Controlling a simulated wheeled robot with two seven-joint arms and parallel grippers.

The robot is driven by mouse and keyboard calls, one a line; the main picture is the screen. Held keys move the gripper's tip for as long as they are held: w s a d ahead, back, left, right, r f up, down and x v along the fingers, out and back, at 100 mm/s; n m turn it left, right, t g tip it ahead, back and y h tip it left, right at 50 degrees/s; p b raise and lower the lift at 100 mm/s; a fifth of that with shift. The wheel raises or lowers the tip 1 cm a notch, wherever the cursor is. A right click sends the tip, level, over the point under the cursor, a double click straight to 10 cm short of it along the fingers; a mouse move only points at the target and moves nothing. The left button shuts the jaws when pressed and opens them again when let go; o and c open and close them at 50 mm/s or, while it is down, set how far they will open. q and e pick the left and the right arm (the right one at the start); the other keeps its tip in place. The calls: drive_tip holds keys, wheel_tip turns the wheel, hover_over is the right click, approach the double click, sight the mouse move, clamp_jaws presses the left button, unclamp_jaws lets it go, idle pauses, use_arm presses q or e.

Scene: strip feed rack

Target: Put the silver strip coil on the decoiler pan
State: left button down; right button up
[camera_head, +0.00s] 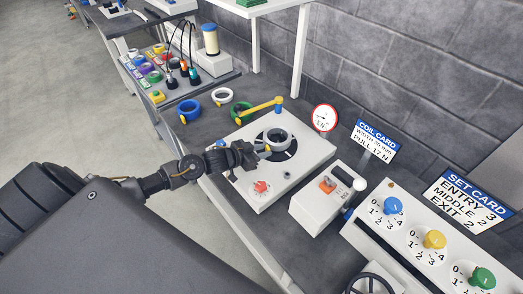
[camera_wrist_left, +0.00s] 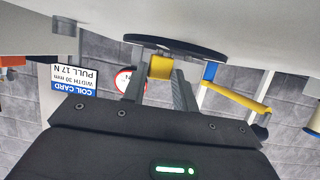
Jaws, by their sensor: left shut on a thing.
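The silver strip coil (camera_head: 289,137) is a grey ring at the black decoiler pan (camera_head: 287,155), in the head view. It overlaps the middle of the pan in the picture; I cannot tell whether it touches it. My left gripper (camera_head: 264,150) reaches in from the left and is shut on the coil's near side. In the left wrist view, a yellow piece (camera_wrist_left: 160,67) shows between the fingers of the left gripper (camera_wrist_left: 160,82), close by the dark edge of the pan (camera_wrist_left: 200,48). The coil's ring is not clear there. My right gripper is not in view.
A yellow arm (camera_head: 257,108) with a blue end stands behind the pan.

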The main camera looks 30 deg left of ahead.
use_arm(q)
drive_tip(key=shift+s+d+f, duration=0.15)
drive_tip(key=shift+s+f, duration=0.15)
drive_tip(key=shift+f, duration=0.1)
drive_tip(key=c, duration=1.3)
unclamp_jaws()
drive_tip(key=shift+f, duration=0.15)
drive_tip(key=shift+c, duration=0.2)
drive_tip(key=shift+o, duration=1.2)
drive_tip(key=shift+s+f, duration=0.1)
drive_tip(key=shift+d, duration=0.1)
drive_tip(key=shift+r, duration=0.45)
drive_tip(key=v, duration=0.3)
drive_tip(key=b+v, duration=0.1)
drive_tip(key=v, duration=0.6)
drive_tip(key=shift+a+r+b, duration=0.35)
drive_tip(key=shift+r, duration=0.15)
drive_tip(key=shift+s+a+r, duration=0.2)
drive_tip(key=shift+s+r, duration=0.15)
drive_tip(key=shift+s, duration=0.1)
